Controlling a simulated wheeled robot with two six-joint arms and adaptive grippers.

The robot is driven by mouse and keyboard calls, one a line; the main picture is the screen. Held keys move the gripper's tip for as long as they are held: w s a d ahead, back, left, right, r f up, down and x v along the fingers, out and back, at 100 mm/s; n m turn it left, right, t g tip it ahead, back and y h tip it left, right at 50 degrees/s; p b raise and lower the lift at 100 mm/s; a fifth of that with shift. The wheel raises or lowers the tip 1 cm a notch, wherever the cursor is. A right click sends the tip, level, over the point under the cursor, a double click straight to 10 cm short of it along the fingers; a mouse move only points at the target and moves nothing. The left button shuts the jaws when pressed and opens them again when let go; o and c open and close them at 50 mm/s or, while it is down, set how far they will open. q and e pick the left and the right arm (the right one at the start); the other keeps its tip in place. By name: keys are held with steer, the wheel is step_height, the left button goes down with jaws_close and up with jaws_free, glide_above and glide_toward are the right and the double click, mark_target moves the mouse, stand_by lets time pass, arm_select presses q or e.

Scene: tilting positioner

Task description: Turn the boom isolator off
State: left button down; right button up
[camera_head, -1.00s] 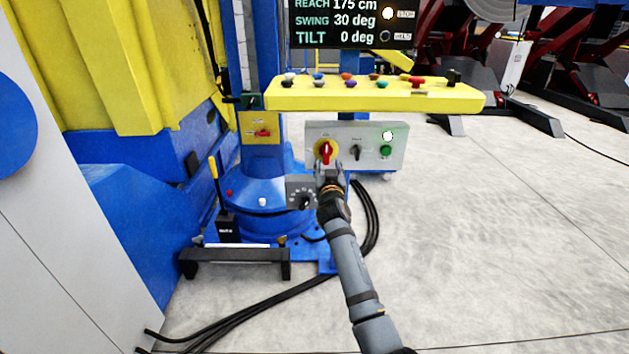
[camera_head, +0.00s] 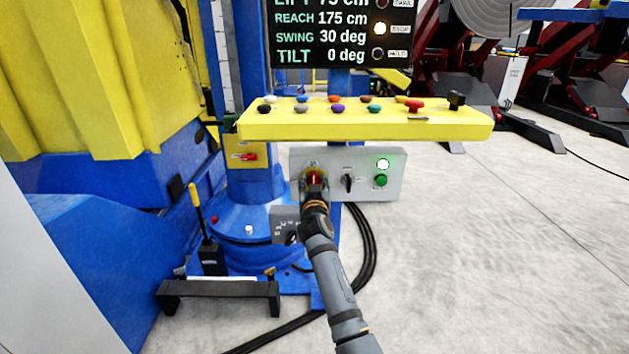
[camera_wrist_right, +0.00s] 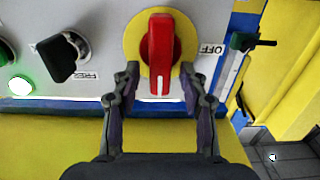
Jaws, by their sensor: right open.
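A red rotary handle on a round yellow plate (camera_wrist_right: 132,45) sits on a grey control panel (camera_head: 396,160) below the yellow console. The red handle (camera_wrist_right: 160,52) stands upright in the right wrist view, its white mark at the lower end. A label reading OFF is beside the plate there. My right gripper (camera_wrist_right: 160,70) is open, with one finger on each side of the handle; I cannot tell whether they touch it. In the head view my right gripper (camera_head: 315,190) covers the lower part of the handle. My left gripper is not in view.
A black selector (camera_head: 348,182) and green button (camera_head: 381,181) are right of the handle. The yellow console (camera_head: 365,124) with several coloured knobs overhangs the panel. A red lever (camera_head: 246,156) is on the column.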

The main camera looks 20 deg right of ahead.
steer(key=shift+s+r, duration=0.1)
jaws_close()
